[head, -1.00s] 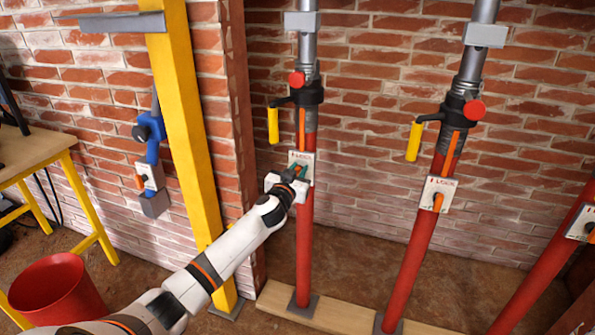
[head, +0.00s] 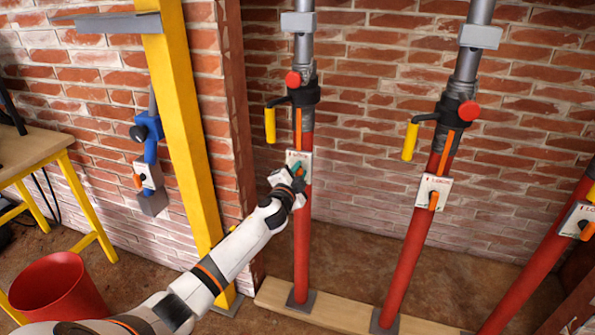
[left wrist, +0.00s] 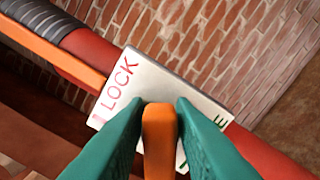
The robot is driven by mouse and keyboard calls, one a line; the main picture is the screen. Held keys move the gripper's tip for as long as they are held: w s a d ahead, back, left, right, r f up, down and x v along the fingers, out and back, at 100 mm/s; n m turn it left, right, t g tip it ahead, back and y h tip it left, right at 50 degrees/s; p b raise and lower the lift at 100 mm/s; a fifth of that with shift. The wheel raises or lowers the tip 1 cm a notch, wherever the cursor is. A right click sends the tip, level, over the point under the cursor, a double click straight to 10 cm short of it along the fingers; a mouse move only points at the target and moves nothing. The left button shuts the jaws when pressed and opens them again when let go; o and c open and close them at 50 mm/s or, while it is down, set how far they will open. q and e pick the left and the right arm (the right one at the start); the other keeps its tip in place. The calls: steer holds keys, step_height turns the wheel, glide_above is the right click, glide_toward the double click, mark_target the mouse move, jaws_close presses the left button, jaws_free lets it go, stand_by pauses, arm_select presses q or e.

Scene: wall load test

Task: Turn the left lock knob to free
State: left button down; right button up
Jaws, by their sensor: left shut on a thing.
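The left red prop (head: 302,245) carries a white lock plate (head: 303,157) in the head view. In the left wrist view the plate (left wrist: 185,88) shows red LOCK lettering at upper left and partly covered green lettering at lower right. My left gripper (head: 297,169) is at this plate. Its teal fingers (left wrist: 158,120) are shut on the orange lock knob (left wrist: 159,145), one on each side. The knob's length runs up and down in the wrist picture, between the two labels. In the head view the gripper hides the knob. My right gripper is not in view.
A second red prop (head: 407,255) with its own orange knob stands to the right, and a third (head: 520,275) beyond it. A yellow post (head: 187,130) stands left of my arm. A red bucket (head: 58,290) sits at lower left, near a wooden table (head: 25,150). Brick wall lies behind.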

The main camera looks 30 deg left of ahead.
arm_select(q)
steer(key=shift+f+m, duration=0.15)
steer(key=shift+m, duration=0.85)
steer(key=m, duration=0.3)
steer(key=shift+d+f, duration=0.1)
steer(key=shift+f, duration=0.15)
steer(key=shift+m, duration=0.7)
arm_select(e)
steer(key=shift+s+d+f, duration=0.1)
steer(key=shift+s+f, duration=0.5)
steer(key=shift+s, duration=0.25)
arm_select(q)
steer(key=shift+f, duration=0.1)
steer(key=c, duration=1.4)
jaws_free()
steer(key=shift+o, duration=0.2)
